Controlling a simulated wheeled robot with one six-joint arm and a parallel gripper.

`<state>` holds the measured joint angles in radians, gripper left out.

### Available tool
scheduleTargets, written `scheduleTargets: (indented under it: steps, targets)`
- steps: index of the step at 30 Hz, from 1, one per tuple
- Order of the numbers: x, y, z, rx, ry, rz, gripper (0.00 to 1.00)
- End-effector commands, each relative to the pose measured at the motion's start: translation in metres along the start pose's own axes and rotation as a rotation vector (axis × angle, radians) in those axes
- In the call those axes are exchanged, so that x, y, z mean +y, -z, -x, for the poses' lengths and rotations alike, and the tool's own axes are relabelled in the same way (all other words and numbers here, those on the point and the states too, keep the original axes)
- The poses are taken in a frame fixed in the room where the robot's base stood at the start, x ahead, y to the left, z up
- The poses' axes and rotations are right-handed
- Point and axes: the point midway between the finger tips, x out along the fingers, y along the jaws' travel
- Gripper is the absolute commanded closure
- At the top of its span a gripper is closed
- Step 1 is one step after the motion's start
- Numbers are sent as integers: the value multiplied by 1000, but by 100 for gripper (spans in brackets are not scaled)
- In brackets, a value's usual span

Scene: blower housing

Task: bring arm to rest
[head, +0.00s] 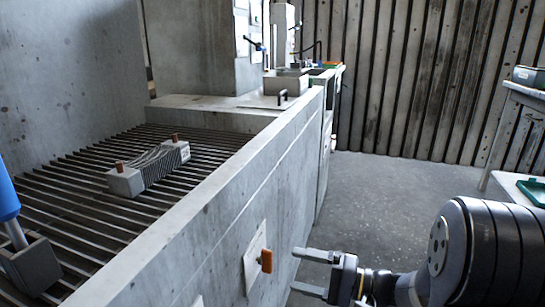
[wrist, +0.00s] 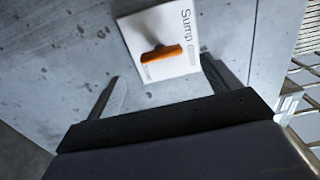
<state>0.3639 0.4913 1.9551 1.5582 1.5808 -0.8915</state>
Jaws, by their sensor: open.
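My gripper (head: 312,271) is at the lower right of the head view, at the end of my dark arm. Its two fingers are apart with nothing between them. It is close to the outer face of the grey concrete wall (head: 190,250). An orange switch handle (head: 266,260) on a white plate (head: 254,256) is on that wall, just left of the fingertips. In the wrist view the fingers (wrist: 160,85) are spread below the plate, which reads "Sump" (wrist: 187,37). The orange handle (wrist: 161,53) lies tilted across the plate, apart from both fingers.
Behind the wall, a slatted grate (head: 85,215) holds a grey block with a coil and orange-brown pegs (head: 150,168). A blue-handled item (head: 8,200) stands at the left edge. Open floor (head: 380,195) lies right of the wall. A table (head: 520,95) stands at the far right.

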Motion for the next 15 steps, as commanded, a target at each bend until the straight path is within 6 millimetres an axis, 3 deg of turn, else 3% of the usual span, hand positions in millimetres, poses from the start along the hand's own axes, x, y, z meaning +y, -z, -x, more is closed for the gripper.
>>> scheduleTargets:
  steps: [6,15]
  targets:
    - [2,-1,-35,-5,1,1,16]
    - [0,0,-60,0,1,0,16]
